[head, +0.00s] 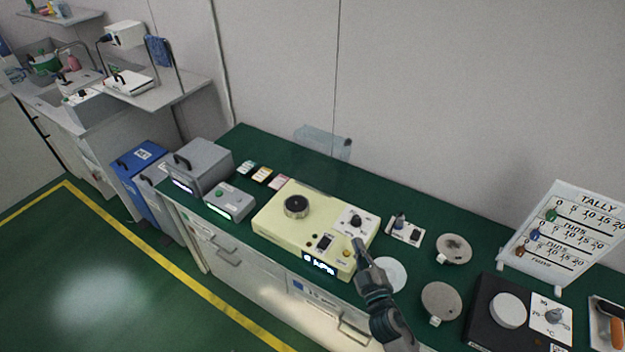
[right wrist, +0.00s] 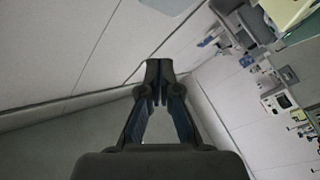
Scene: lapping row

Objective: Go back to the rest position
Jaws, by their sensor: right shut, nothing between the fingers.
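My right gripper (head: 358,246) reaches up from the bottom of the head view. Its tip appears in front of the front right part of the cream machine (head: 276,222), close to the panel with the black knob (head: 355,222). I cannot tell whether it touches the machine. In the right wrist view the right gripper's fingers (right wrist: 159,76) meet at their tips, shut and empty, with pale wall and floor behind. My left gripper is not in view.
A green bench (head: 320,174) runs along the wall. Right of my gripper lie a white disc (head: 390,275), grey round plates (head: 441,300), a black hot plate (head: 485,325) and a tally board (head: 566,236). Left stand grey boxes (head: 230,202). The floor (head: 130,270) at left is clear.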

